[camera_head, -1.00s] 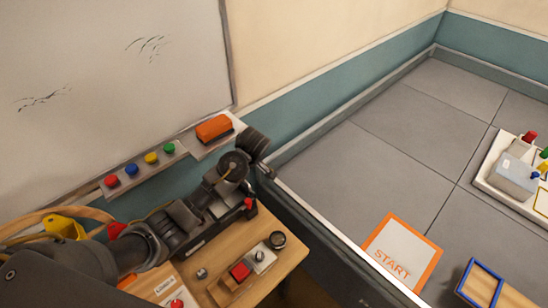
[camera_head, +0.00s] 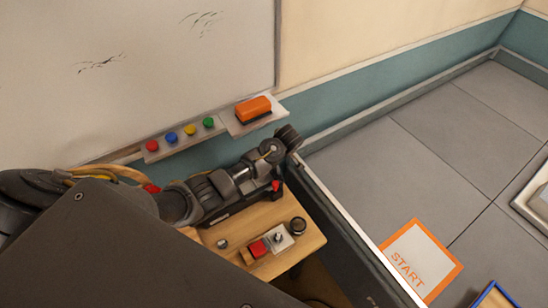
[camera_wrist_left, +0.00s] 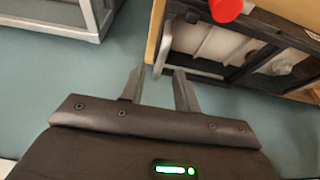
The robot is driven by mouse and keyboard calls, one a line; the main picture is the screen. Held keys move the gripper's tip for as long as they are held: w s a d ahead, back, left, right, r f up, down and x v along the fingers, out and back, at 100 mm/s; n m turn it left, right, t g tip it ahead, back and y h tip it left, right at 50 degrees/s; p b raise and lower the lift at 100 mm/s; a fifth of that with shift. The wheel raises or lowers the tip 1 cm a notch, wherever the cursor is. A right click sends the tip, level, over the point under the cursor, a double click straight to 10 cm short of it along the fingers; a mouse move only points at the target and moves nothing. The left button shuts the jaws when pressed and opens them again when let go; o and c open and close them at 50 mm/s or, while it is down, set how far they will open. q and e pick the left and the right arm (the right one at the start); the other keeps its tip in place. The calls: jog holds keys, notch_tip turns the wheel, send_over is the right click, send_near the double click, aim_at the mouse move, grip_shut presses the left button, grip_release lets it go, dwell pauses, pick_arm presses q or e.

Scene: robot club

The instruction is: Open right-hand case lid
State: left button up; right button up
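My left arm reaches in from the left over the wooden bench in the head view, and its fingertips are hidden there. In the left wrist view my left gripper (camera_wrist_left: 159,72) is open, its two fingers apart with nothing clearly between them. Just beyond the fingertips is a dark-framed case (camera_wrist_left: 245,70) with pale panels and a light rounded bar at its near end. I cannot tell whether fingers and bar touch. A red knob-like part (camera_wrist_left: 227,8) stands above it. In the head view a dark edge (camera_head: 232,209) shows under my arm. The lid's state is unclear. My right gripper is not in view.
On the bench (camera_head: 308,238) are a red button block (camera_head: 258,248) and a dark round knob (camera_head: 298,226). Behind, a ledge holds coloured magnets and an orange eraser (camera_head: 253,107). A walled grey field with a START tile (camera_head: 420,262) lies right.

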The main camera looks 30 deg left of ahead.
pick_arm(q)
jog(key=shift+w+a+f, duration=0.15)
jog(key=shift+f, duration=0.5)
grip_shut()
jog(key=shift+a, duration=0.1)
